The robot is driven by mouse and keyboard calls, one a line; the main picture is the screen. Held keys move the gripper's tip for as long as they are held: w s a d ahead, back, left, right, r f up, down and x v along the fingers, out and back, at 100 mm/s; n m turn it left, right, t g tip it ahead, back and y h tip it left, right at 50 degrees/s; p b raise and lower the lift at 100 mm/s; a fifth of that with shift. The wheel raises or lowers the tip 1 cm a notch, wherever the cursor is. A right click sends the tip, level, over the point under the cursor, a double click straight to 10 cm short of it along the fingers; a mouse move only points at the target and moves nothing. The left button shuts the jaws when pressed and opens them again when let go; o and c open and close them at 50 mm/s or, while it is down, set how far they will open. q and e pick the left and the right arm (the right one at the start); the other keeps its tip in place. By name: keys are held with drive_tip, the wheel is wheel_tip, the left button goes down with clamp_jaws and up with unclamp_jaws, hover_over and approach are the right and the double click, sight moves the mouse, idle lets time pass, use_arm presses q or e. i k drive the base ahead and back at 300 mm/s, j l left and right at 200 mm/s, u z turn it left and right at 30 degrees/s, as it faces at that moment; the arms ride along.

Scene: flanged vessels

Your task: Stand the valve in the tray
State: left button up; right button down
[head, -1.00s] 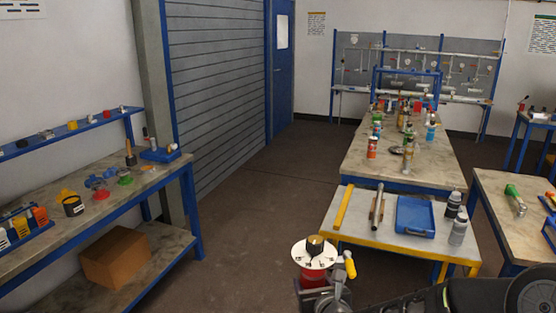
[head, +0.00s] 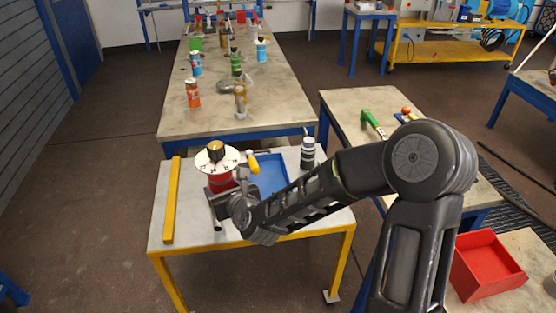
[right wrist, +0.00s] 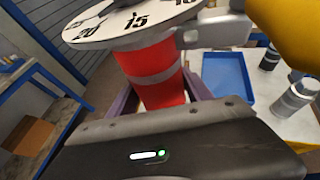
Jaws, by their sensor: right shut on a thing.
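The valve has a red body with pale bands (right wrist: 155,72), a white numbered dial (head: 217,159) with a dark and brass knob on top, and a yellow handle (head: 252,164). My right gripper (head: 222,186) is shut on its red body and holds it upright. The valve also fills the upper part of the right wrist view. The blue tray (head: 268,172) lies on the small yellow-framed table, just right of the valve in the head view and partly hidden by my right arm. It also shows in the right wrist view (right wrist: 228,78). My left gripper is not in view.
A yellow bar (head: 172,200) lies along the table's left side. A grey bottle (head: 307,152) stands by the tray's right; the right wrist view shows two bottles there. A metal pipe (head: 216,218) is mostly hidden beneath the gripper. A red bin (head: 485,268) stands at lower right.

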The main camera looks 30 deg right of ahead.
sight(265, 189)
drive_tip(key=i+l+z, duration=0.1)
drive_tip(key=i+l, duration=0.2)
drive_tip(key=l, duration=0.2)
drive_tip(key=i+l, duration=0.3)
drive_tip(key=l, duration=0.15)
drive_tip(key=z, duration=0.05)
